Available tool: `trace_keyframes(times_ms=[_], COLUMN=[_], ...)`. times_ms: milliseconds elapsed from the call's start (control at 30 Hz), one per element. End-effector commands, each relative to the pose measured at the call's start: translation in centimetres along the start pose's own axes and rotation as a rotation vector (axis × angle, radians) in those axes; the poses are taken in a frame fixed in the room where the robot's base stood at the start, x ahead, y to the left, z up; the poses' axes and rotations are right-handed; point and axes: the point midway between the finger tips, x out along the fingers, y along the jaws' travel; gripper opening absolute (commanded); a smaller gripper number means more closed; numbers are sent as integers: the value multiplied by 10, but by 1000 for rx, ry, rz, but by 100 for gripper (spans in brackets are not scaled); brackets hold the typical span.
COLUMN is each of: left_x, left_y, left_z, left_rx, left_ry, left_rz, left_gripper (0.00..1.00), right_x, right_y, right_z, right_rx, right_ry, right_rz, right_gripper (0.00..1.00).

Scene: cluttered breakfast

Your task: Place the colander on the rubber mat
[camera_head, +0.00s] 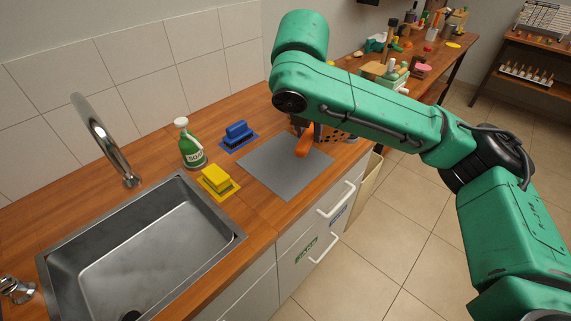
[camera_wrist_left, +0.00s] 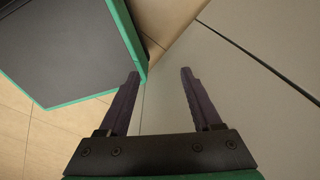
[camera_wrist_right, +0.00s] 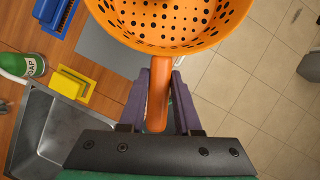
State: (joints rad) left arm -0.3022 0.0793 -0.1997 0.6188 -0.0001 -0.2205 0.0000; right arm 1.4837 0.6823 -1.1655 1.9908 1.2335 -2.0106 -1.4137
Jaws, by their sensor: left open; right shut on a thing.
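The orange colander (camera_wrist_right: 170,25), with dark holes and a stick handle (camera_wrist_right: 158,95), fills the top of the right wrist view. My right gripper (camera_wrist_right: 160,82) is shut on the handle. In the head view the colander (camera_head: 333,134) is mostly hidden behind my right arm, near the mat's far right side. Its handle (camera_head: 303,144) points towards the mat; its height above the counter is unclear. The grey rubber mat (camera_head: 270,172) lies flat and bare on the counter; part shows in the right wrist view (camera_wrist_right: 92,40). My left gripper (camera_wrist_left: 160,75) is open and empty.
A yellow sponge (camera_head: 216,178), a green soap bottle (camera_head: 191,148) and a blue brush (camera_head: 238,133) stand left of the mat. The steel sink (camera_head: 150,250) and tap (camera_head: 105,140) are further left. Clutter covers the far counter. The drawers (camera_head: 318,215) are below the front edge.

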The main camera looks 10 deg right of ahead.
Motion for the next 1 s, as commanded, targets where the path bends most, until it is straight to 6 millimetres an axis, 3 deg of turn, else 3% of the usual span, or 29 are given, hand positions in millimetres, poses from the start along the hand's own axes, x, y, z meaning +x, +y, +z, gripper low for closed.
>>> trace_keyframes(times_ms=[233, 367, 467, 567, 900, 1000], left_x=[14, 17, 18, 20, 28, 28], left_y=[0, 0, 0, 0, -1, 0], left_z=[-1, -1, -1, -1, -1, 0], left_rx=[0, 0, 0, 0, 1, 1], left_ry=[4, 4, 5, 5, 5, 5], left_rz=[0, -1, -1, -1, -1, -1], left_gripper=[66, 66, 66, 66, 66, 66], right_x=[-38, -51, -49, -28, 72, 87], right_y=[0, -2, -2, -3, -4, -3], right_z=[26, 33, 32, 24, -19, -25], right_rx=[-508, -662, -712, -719, -717, -717], right_ry=[-2, -1, 2, 4, 4, 2], right_rz=[219, 282, 298, 296, 296, 297], right_gripper=[0, 0, 0, 0, 0, 0])
